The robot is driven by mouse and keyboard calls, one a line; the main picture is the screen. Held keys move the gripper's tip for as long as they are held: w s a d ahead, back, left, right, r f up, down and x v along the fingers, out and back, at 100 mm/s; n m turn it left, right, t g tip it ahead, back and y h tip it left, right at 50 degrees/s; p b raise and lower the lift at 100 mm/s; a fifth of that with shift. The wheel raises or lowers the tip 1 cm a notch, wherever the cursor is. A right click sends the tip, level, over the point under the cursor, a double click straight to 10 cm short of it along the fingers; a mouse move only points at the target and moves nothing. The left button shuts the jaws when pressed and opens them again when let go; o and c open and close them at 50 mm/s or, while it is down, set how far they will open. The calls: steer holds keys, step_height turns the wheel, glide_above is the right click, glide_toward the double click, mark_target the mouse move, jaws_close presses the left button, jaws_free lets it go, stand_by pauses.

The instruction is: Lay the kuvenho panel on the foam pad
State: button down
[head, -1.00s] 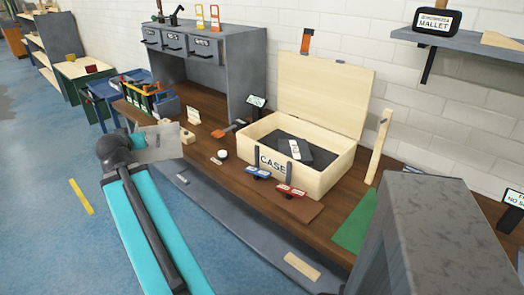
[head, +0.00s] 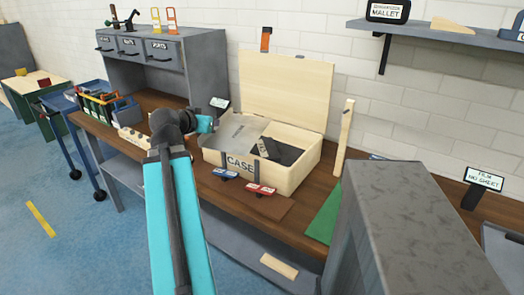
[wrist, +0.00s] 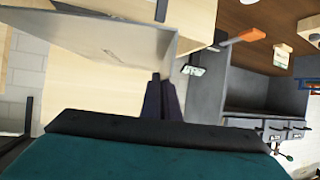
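A thin grey panel (head: 237,131) is in my gripper (head: 213,126), tilted, above the left side of the open wooden case (head: 308,171). In the wrist view, the panel (wrist: 100,35) fills the upper left, with small unreadable marks on it. The dark fingers (wrist: 163,97) meet at its edge and appear shut on it. A dark grey pad (head: 290,157), which looks like foam, lines the case; the panel hides part of it.
The case lid (head: 285,90) stands open at the back. Blue clamps (head: 224,173) and red clamps (head: 260,189) lie in front of the case. An upright wooden strip (head: 344,137) and a green mat (head: 325,215) are to its right. A grey cabinet (head: 150,65) stands behind left.

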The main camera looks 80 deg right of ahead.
mark_target(234, 115)
steer(key=s+m+g, duration=0.1)
steer(key=s, duration=0.3)
steer(key=s+r+m+g, duration=0.1)
steer(key=s, duration=0.3)
steer(key=s+m+g+y, duration=0.1)
steer(key=s, duration=0.4)
steer(key=shift+s+r+b, duration=0.1)
steer(key=shift+r+b, duration=0.05)
steer(key=shift+b, duration=0.25)
steer(key=shift+w+d+r+p, duration=0.25)
steer(key=shift+d+p, duration=0.15)
steer(key=shift+p, duration=1.15)
steer(key=d+p, duration=0.1)
steer(key=p, duration=0.4)
steer(key=w+p, duration=0.1)
steer(key=p, duration=0.4)
steer(key=shift+d+f, duration=0.2)
steer(key=shift+d, duration=0.15)
steer(key=w+d+p, duration=0.1)
steer(key=w+d, duration=0.1)
steer(key=d, duration=0.1)
steer(key=w+d+f+p, duration=0.1)
steer(key=w+d+p, duration=0.1)
steer(key=d, duration=0.2)
steer(key=w+d+p, duration=0.1)
steer(key=w+d, duration=0.2)
steer(key=d, duration=0.1)
steer(key=shift+f, duration=0.2)
steer(key=shift+w+d+f, duration=0.1)
steer(key=shift+d, duration=0.05)
